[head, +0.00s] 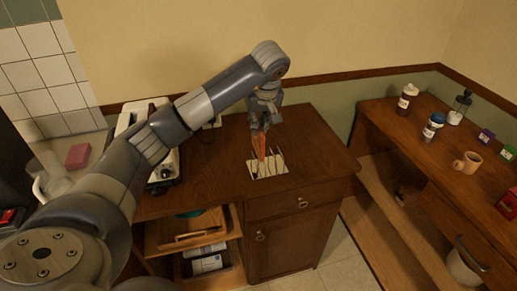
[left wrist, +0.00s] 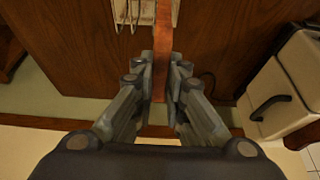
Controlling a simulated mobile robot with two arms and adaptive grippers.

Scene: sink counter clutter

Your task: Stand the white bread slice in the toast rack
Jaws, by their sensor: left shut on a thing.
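My left gripper (head: 263,112) is shut on the bread slice (head: 259,144), which looks orange-brown from this side and hangs upright below the fingers. The left wrist view shows the slice (left wrist: 163,38) edge-on between the two fingers (left wrist: 161,85). The toast rack (head: 282,166), a pale base with thin wire dividers, stands on the wooden counter right under the slice. It shows partly at the top of the left wrist view (left wrist: 122,12). The slice's lower end overlaps the rack's left part; I cannot tell whether it is between the wires. My right gripper is not in view.
A white toaster (head: 168,166) stands left of the rack, partly behind my left arm. The counter (head: 315,150) is clear to the rack's right. A pink sponge (head: 77,156) lies far left.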

